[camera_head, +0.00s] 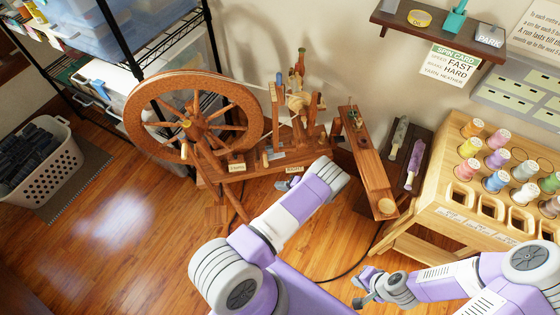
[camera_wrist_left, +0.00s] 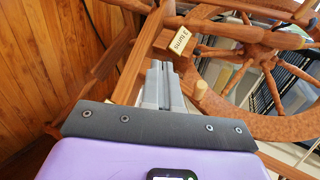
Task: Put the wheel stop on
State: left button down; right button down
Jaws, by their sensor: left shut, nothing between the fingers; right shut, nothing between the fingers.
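The wooden spinning wheel (camera_head: 133,112) stands upright against the wall, and its rim and spokes show in the left wrist view (camera_wrist_left: 262,50). I cannot tell which part is the wheel stop. My left gripper (camera_head: 288,184), also in the left wrist view (camera_wrist_left: 160,68), is shut and empty at the bench's front, partly hidden by my arm. My right gripper (camera_head: 364,288) is shut and empty, low over the floor.
A narrow wooden stand (camera_head: 370,165) is right of the wheel. A rack of coloured spools (camera_head: 440,215) stands further right, and a wall shelf (camera_head: 440,38) hangs above. A laundry basket (camera_head: 62,178) is at left. Floor left of my arm is clear.

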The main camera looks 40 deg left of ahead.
pick_arm(q)
jog(key=s+d+f+g+h, duration=0.3)
jog(key=s+d+h, duration=0.75)
jog(key=s, duration=0.25)
jog(key=s+d+r+t+h, duration=0.2)
jog(key=d+r+t, duration=0.1)
jog(key=d+r, duration=0.2)
jog(key=s+d+r+n+t+h, duration=0.1)
jog(key=d+r+t+h, duration=0.1)
jog(key=d+r, duration=0.4)
jog(key=shift+s+d+r+t+h, duration=0.2)
jog(key=shift+s+d+t+h, duration=0.2)
jog(key=shift+h, duration=0.35)
jog(key=shift+w, duration=0.1)
